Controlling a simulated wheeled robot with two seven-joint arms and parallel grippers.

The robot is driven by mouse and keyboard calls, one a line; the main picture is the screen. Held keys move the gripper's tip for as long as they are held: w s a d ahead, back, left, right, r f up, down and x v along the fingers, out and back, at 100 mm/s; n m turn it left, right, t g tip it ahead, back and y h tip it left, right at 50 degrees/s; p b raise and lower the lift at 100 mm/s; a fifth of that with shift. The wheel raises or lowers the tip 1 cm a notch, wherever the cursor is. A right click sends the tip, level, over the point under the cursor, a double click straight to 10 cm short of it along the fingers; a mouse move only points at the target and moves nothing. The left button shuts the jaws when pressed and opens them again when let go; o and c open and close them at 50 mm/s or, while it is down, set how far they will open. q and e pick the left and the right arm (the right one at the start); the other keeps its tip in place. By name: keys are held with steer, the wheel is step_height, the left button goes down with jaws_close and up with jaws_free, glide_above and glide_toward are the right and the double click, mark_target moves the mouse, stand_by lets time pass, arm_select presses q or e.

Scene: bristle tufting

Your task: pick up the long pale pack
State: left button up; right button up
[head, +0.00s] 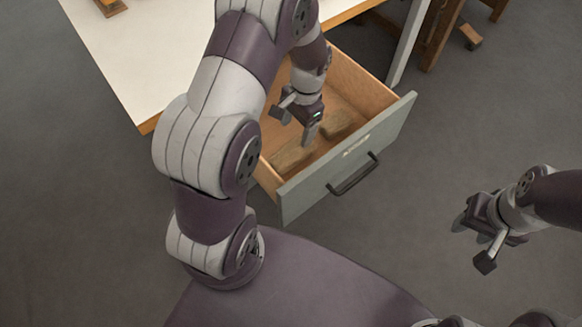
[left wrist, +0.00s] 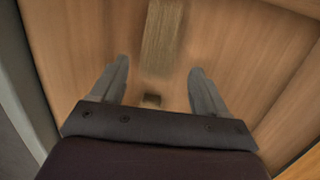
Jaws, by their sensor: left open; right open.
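In the head view, a long pale tan pack (head: 291,156) lies on the floor of the open drawer (head: 347,150), near its left end. A long pale pack (left wrist: 162,38) also shows in the left wrist view at the top middle, beyond and between my fingertips. My left gripper (head: 297,124) is open, pointing down inside the drawer, with nothing between its fingers. In the left wrist view its two fingers (left wrist: 160,82) are spread apart. My right gripper (head: 473,243) is open and empty, out over the floor at the right.
A second brown pack (head: 337,123) lies in the drawer, right of my left gripper. A small dark brown piece (left wrist: 152,100) shows between my fingers in the left wrist view. The drawer walls stand close around; a white table (head: 130,55) is at upper left.

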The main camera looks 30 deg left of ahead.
mark_target(293, 152)
arm_select(q)
steer(key=f+b, duration=0.1)
steer(key=f, duration=0.4)
steer(key=shift+s+f, duration=0.15)
steer(key=shift+s, duration=0.05)
steer(key=f, duration=0.1)
steer(key=f+b, duration=0.1)
steer(key=f, duration=0.1)
steer(key=s+f, duration=0.1)
steer(key=f, duration=0.1)
steer(key=shift+a+f+b, duration=0.25)
steer(key=shift+b, duration=0.15)
steer(key=c, duration=1.1)
